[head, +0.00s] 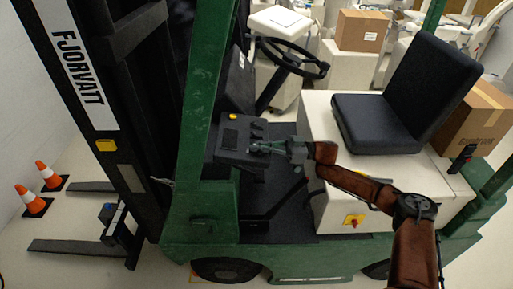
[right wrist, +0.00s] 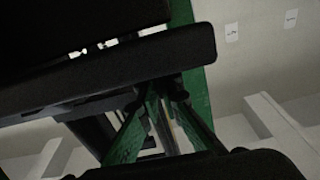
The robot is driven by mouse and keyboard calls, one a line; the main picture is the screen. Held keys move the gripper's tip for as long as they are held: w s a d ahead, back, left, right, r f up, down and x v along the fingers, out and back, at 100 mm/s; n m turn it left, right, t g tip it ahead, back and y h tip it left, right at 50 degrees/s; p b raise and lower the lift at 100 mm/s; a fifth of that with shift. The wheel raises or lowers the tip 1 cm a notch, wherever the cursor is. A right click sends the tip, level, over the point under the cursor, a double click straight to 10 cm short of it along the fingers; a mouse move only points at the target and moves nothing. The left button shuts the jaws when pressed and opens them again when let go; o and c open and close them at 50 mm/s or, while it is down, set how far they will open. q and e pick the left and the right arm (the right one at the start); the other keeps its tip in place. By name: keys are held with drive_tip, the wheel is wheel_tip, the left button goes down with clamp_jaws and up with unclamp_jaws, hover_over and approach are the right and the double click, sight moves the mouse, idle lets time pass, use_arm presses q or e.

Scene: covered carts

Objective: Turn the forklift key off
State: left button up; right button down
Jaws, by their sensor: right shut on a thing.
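The green forklift (head: 200,120) stands with its dark dashboard console (head: 235,137) left of the seat. My right gripper (head: 255,147) reaches in from the right and has its fingertips at the right face of this console. It is shut on the forklift key, which is too small and too covered by the fingers to make out. In the right wrist view the fingers (right wrist: 163,88) come together just under the edge of a dark panel (right wrist: 120,65). The key's turn angle cannot be seen. My left gripper is not in view.
The steering wheel (head: 288,57) is above the console. The black seat (head: 405,95) sits on a white housing with a red and yellow switch (head: 353,221). The green front pillar rises left of the console. Cardboard boxes (head: 361,31) and orange cones (head: 49,175) stand around.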

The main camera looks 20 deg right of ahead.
drive_tip(key=c, duration=2.1)
unclamp_jaws()
drive_tip(key=v, duration=1.2)
drive_tip(key=shift+a, duration=0.1)
